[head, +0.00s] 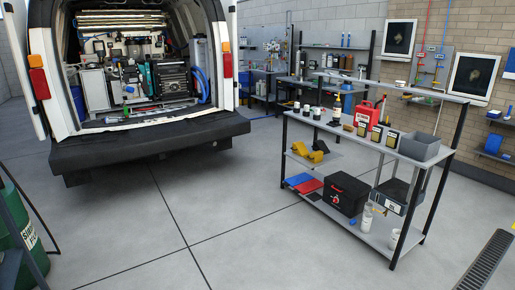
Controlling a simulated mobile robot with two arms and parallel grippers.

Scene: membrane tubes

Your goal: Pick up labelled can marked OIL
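A red can (367,113) with a handle stands upright on the top shelf of a grey metal workbench (330,129). It carries a pale label too small to read, so I cannot tell whether it says OIL. Small dark containers with pale or yellowish labels (376,135) stand in front of it, partly covering its lower part. More small pots with white tops (317,113) stand to its left. Neither of my grippers shows in the head view.
A grey open bin (419,147) sits at the bench's right end. The lower shelf holds a black box (346,194). A van with open rear doors and a black bumper (150,139) stands left. A green drum (22,235) is at the left edge. The floor between is clear.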

